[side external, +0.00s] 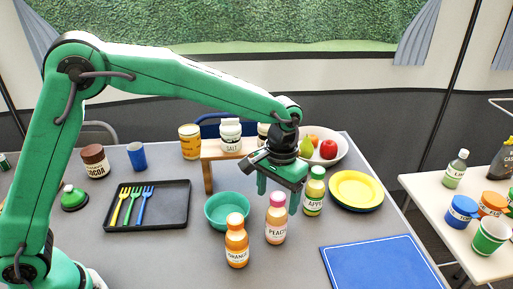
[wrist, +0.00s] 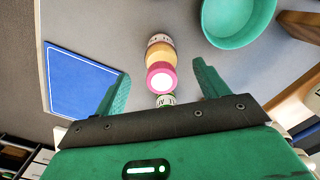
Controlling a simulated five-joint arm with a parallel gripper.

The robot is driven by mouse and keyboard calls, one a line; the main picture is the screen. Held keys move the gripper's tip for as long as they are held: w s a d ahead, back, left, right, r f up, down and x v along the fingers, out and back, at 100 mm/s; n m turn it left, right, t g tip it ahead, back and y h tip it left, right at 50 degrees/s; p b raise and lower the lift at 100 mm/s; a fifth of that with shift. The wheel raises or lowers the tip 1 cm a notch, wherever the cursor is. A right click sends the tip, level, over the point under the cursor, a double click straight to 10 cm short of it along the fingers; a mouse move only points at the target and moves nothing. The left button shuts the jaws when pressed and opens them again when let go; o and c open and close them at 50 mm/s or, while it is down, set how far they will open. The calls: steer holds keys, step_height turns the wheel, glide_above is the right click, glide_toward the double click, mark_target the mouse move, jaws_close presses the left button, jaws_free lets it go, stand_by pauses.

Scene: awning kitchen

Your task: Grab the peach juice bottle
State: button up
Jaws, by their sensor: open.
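The peach juice bottle (side external: 276,225) stands upright on the grey table, with a pink cap and a white label. My gripper (side external: 279,200) is above it, pointing down, with its fingers spread. In the side view the cap is level with the fingertips. In the wrist view the pink-capped bottle (wrist: 161,65) appears between the two open fingers of my gripper (wrist: 162,75), with a gap on each side. I see no finger touching it.
The orange bottle (side external: 237,245) stands in front and left, the apple bottle (side external: 314,195) behind and right. A teal bowl (side external: 218,221) is at left. A blue board (side external: 375,265) and yellow plates (side external: 356,188) are at right. A wooden stand (side external: 208,177) is behind.

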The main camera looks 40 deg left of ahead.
mark_target(277, 209)
steer(key=shift+w+f, duration=0.1)
steer(key=shift+f, duration=2.5)
steer(key=c, duration=1.2)
